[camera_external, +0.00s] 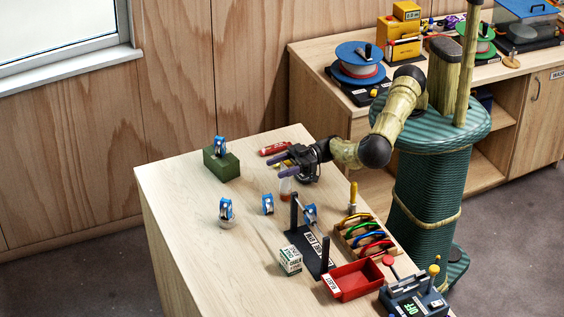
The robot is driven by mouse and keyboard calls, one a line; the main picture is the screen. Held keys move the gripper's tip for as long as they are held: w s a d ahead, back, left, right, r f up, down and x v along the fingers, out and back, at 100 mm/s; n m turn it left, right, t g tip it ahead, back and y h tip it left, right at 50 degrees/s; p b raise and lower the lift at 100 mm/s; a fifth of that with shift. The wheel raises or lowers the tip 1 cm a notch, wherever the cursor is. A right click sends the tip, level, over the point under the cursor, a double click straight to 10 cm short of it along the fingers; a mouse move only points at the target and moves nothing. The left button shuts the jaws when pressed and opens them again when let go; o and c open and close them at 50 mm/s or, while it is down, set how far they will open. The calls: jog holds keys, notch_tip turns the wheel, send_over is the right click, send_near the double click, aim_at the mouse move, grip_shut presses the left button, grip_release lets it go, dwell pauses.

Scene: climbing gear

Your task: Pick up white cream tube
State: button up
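My gripper (284,166) reaches in over the far right part of the wooden table. A red tube-like thing with a pale label (275,148) lies behind the gripper. I cannot make out a clearly white cream tube; it may be hidden or too small to tell.
A black frame (309,249), small box (290,261), red tray (353,281) and coloured-loop rack (367,237) fill the front right. The table's left side is clear.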

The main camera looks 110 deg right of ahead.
jog(key=shift+r, duration=0.15)
jog(key=shift+c, duration=0.2)
notch_tip(320, 180, up, 10)
jog(key=b, duration=0.1)
jog(key=shift+b, duration=0.3)
dwell(0.6)
